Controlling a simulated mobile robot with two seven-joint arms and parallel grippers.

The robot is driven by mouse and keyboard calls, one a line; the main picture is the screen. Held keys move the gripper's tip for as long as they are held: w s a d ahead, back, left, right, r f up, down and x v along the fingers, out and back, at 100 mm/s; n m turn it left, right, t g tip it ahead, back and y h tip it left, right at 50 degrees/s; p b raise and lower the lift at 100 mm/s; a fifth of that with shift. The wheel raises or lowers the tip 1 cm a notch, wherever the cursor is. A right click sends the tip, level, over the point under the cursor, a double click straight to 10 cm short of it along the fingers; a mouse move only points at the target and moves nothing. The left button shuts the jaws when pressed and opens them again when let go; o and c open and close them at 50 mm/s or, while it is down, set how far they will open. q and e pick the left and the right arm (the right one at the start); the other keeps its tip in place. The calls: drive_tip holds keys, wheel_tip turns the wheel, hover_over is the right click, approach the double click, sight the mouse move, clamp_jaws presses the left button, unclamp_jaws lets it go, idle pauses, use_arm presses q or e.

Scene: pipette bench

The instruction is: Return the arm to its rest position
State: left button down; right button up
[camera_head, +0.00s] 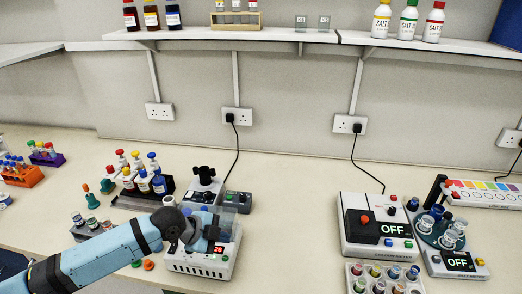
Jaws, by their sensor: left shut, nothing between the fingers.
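My left arm comes in from the lower left in light blue with dark bands. Its left gripper (222,232) is over the white device with a red lit display (200,262), left of the middle of the bench. The fingers are small and dark, and they are closed with nothing seen between them. The gripper and wrist hide part of this device's top. I cannot tell whether the gripper touches it. My right gripper is not in view.
A rack of dropper bottles (125,203) and a block of vials (88,229) stand close to my left arm. A vial tray (352,268) is at the front. Bare bench lies between.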

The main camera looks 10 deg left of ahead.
use_arm(q)
drive_tip(key=s+d+f+n+t+h, duration=0.1)
drive_tip(key=s+d+f+n, duration=0.3)
drive_tip(key=s+f, duration=0.1)
drive_tip(key=s+a+f+n+t+y, duration=0.2)
drive_tip(key=s+a+f+n, duration=0.2)
drive_tip(key=s, duration=0.5)
drive_tip(key=s+a+f+n+t+y, duration=0.2)
drive_tip(key=s+a+f+n+y, duration=0.1)
drive_tip(key=s+f+n, duration=0.4)
drive_tip(key=s+a+n, duration=0.1)
drive_tip(key=s+n, duration=0.1)
drive_tip(key=s, duration=0.1)
drive_tip(key=shift+s+f+t+y, duration=0.2)
drive_tip(key=shift+f+t+y, duration=0.1)
drive_tip(key=shift+f+t, duration=0.1)
